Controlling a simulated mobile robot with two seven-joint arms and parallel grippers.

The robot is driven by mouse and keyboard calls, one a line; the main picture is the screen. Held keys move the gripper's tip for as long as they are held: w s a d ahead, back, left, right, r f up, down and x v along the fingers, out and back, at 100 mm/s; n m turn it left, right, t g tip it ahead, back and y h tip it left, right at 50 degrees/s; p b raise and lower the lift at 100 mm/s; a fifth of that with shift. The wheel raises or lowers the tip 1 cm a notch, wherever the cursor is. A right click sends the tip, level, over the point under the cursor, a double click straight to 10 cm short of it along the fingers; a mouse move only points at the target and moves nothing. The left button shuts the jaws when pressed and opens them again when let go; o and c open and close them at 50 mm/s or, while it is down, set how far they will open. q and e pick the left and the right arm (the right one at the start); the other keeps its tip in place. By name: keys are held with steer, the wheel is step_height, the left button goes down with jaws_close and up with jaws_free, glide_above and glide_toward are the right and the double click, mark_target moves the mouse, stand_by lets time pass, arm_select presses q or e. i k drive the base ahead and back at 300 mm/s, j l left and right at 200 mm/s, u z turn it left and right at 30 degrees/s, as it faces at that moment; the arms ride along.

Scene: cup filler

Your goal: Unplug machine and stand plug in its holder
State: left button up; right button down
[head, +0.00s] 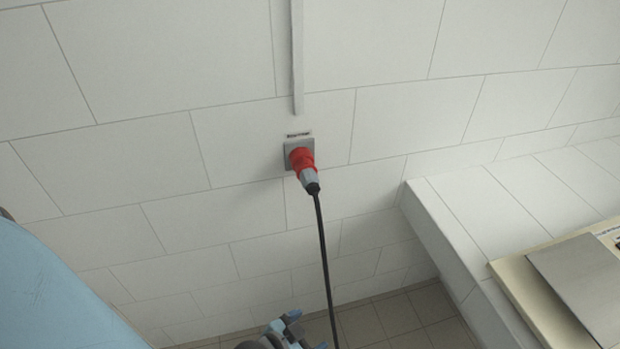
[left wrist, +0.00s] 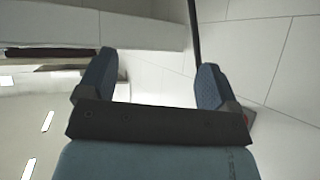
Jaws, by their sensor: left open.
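The red and grey plug (head: 307,178) sits in the grey wall socket (head: 290,147), tilted downward. Its black cable (head: 323,250) hangs down to the bottom edge of the head view. My left gripper (head: 298,328) is at the bottom of the head view, below the plug and just left of the cable, apart from the plug. In the left wrist view my left gripper (left wrist: 152,78) is open with nothing between its fingers. A dark line like the cable (left wrist: 193,35) shows beyond the right finger there. My right gripper is out of view. I cannot make out a plug holder.
A white tiled ledge (head: 445,235) juts out at right, with a cream board (head: 508,285) and a grey metal plate (head: 580,285) on it. A grey conduit (head: 297,55) runs down the wall above the socket. The wall around the plug is clear.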

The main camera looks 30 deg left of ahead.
mark_target(307, 172)
steer(key=u, duration=0.4)
steer(key=i+u, duration=0.15)
steer(key=u, duration=0.25)
steer(key=i+j+u, duration=0.1)
steer(key=u, duration=0.3)
steer(key=i+u, duration=0.1)
steer(key=u, duration=0.3)
